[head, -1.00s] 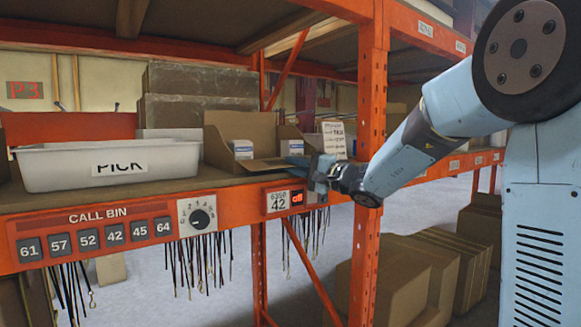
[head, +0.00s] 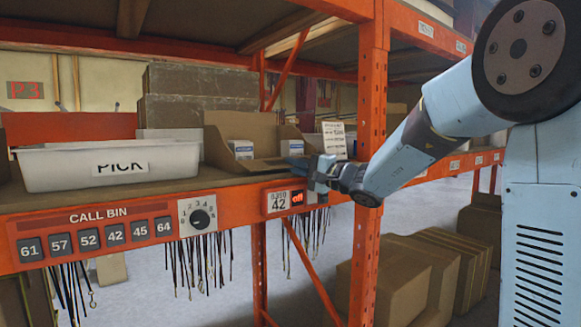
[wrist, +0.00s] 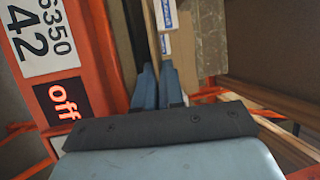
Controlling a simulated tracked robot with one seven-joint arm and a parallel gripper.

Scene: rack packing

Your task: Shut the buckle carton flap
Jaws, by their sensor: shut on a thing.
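The open brown buckle carton (head: 215,145) stands on the shelf, its tall back panel upright. Small white and blue boxes (head: 241,149) sit inside it. Its front flap (head: 262,167) is down along the shelf's front edge. My gripper (head: 303,163) is at the flap's right end, just above the shelf rail. In the wrist view the two blue fingers (wrist: 157,86) are close together on the thin brown flap edge (wrist: 152,38). The exact grip is small and partly hidden by the fingers.
A white PICK bin (head: 60,170) stands left of the carton. A white printed card (head: 334,140) stands to the right, by the orange upright (head: 368,110). The rail below carries a 42 label with a lit "off" sign (head: 297,197) and a dial (head: 203,219).

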